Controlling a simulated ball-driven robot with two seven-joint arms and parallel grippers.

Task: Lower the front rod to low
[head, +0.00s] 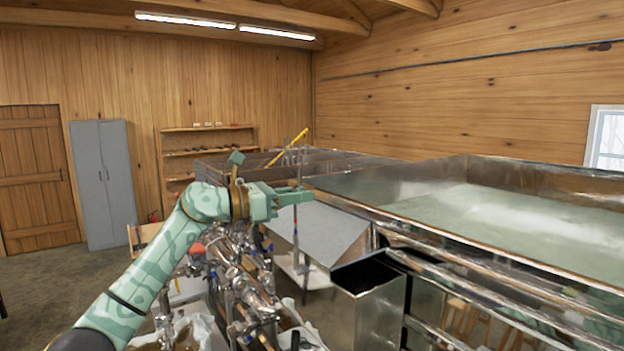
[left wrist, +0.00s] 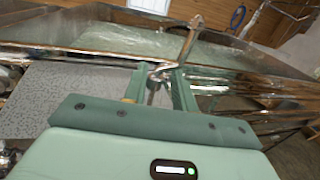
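The front rod (head: 295,228) is a thin upright metal rod with coloured bands, standing at the near end of the evaporator beside the sloped grey panel. Contact with the rod cannot be made out. My right gripper is not in view.
The large steel pan (head: 480,215) of pale liquid fills the right side. A dark open-topped steel box (head: 370,300) stands close at its front. Shiny pipes and valves (head: 240,270) crowd the space below my left forearm. A yellow bar (head: 287,147) slants behind the rod. Open floor lies at left.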

